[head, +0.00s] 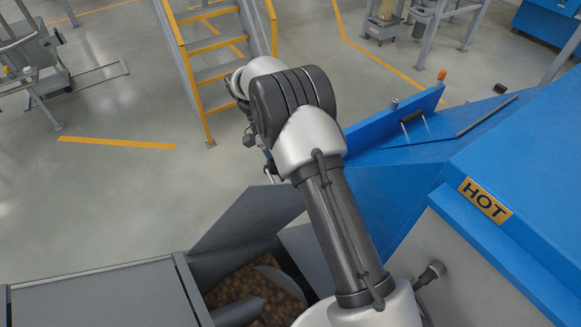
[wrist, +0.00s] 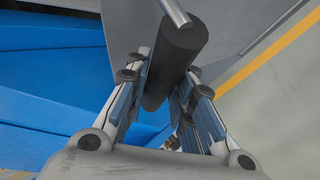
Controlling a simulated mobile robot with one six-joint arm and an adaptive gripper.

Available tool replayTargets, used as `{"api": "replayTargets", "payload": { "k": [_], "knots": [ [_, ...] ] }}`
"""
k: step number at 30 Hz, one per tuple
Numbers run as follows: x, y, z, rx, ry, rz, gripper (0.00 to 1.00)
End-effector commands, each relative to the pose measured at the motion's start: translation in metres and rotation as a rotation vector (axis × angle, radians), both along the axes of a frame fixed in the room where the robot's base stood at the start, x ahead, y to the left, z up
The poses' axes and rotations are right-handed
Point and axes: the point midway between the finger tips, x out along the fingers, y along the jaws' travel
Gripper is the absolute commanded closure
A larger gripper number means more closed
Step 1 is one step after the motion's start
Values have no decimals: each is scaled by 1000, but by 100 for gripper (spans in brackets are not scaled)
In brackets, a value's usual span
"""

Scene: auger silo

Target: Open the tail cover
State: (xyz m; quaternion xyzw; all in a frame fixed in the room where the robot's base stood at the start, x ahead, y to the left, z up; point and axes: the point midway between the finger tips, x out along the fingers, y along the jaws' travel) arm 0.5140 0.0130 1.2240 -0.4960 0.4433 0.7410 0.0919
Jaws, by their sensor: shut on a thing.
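In the wrist view my gripper (wrist: 165,82) has its two fingers on either side of a thick black cylindrical grip (wrist: 180,45) and is shut on it. A bare metal rod (wrist: 174,10) comes out of the grip's far end. A grey panel lies behind the grip in that view. In the head view a dark grey flap (head: 248,218), which looks like the tail cover, stands tilted up beside an opening with brown lumps (head: 243,283) inside.
A blue machine with a HOT label (head: 485,200) fills the right side. A grey closed cover (head: 100,298) lies at lower left.

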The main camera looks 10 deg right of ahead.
Motion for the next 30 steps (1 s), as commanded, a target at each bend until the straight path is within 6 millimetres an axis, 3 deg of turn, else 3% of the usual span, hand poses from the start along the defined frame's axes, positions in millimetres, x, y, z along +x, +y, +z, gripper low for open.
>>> {"api": "replayTargets", "payload": {
  "k": [15,16,25,30],
  "knots": [
    [1,2,-3,2,-3,-12,100],
    [1,2,-3,2,-3,-12,77],
    [1,2,-2,1,-1,-11,57],
    [1,2,-1,1,-1,-11,57]
  ]
}}
